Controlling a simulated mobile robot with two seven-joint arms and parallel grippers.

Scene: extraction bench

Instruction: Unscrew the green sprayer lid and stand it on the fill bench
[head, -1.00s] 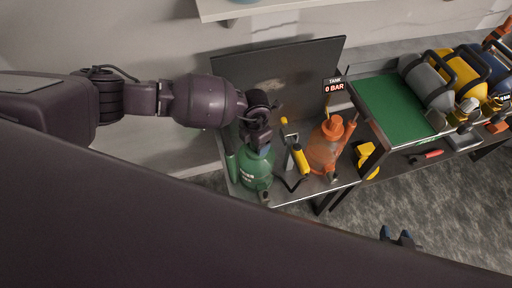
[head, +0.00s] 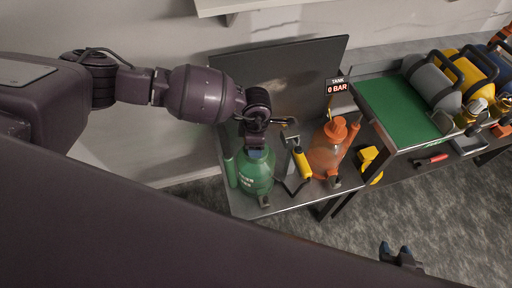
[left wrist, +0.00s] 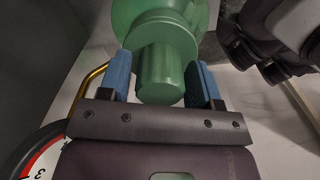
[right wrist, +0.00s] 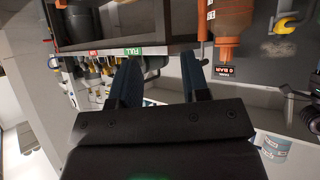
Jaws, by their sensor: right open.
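The green sprayer (head: 256,178) stands upright on the low bench, its top partly hidden by my left arm. In the left wrist view its green lid (left wrist: 160,75) lies between the blue fingers of my left gripper (left wrist: 163,82). A narrow gap shows beside the left finger; contact on the right is unclear. The gripper looks open around the lid. It also shows from above in the head view (head: 256,146). My right gripper (head: 395,252) is open and empty over the floor, low in the head view; its fingers also show in the right wrist view (right wrist: 160,80).
An orange sprayer (head: 326,152) and a yellow-handled pump (head: 301,163) stand close right of the green sprayer. A gauge (left wrist: 30,152) with a brass pipe is near my left gripper. The green-topped bench (head: 398,108) has a bare left part and several cylinders at right.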

